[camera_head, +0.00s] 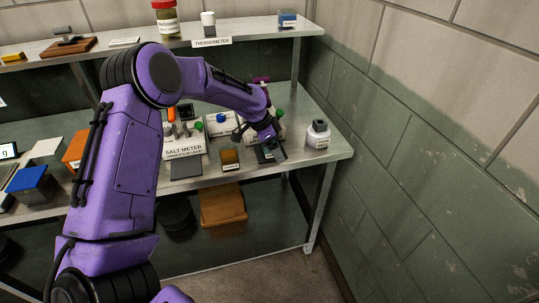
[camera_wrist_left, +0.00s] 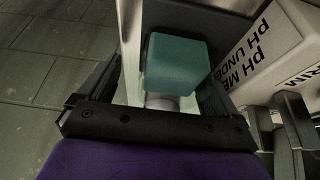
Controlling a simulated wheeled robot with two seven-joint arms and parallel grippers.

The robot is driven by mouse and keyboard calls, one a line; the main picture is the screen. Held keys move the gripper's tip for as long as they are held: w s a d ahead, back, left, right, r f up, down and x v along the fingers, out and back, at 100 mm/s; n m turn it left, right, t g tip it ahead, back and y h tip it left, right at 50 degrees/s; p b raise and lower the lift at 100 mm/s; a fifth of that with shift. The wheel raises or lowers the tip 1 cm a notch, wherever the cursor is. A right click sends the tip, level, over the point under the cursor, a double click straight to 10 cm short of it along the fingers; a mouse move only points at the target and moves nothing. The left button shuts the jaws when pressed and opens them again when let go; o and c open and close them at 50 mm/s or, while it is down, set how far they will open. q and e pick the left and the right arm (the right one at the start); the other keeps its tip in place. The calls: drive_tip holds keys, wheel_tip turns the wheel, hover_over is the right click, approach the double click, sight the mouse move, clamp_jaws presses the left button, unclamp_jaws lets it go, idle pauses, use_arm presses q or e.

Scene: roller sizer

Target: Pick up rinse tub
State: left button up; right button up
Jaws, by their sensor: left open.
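My left gripper (camera_head: 270,153) is open and points down over the right end of the table, between a small brown block (camera_head: 230,158) and a white container with a dark top (camera_head: 318,134). In the left wrist view a teal block-like top (camera_wrist_left: 178,66) above a short grey round part shows between the open fingers. I cannot tell whether the fingers touch it. No label reading rinse tub is legible, so I cannot tell for certain which thing is the tub. The gripper and forearm hide part of this spot in the head view. My right gripper is not in view.
A white box with pH meter lettering (camera_wrist_left: 270,50) stands close to the right of the gripper in the wrist view. A salt meter sign (camera_head: 181,150) stands left of the gripper. A shelf (camera_head: 235,36) runs above the table's back, and a wall (camera_head: 400,140) rises at the right.

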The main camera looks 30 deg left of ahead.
use_arm(q)
drive_tip(key=shift+w+a+f, duration=0.1)
drive_tip(key=shift+w+f, duration=0.1)
drive_tip(key=shift+w, duration=0.1)
drive_tip(key=shift+w+a+f, duration=0.15)
drive_tip(key=shift+w, duration=0.1)
drive_tip(key=c, duration=1)
drive_tip(key=shift+r, duration=0.25)
drive_tip(key=shift+c, duration=0.6)
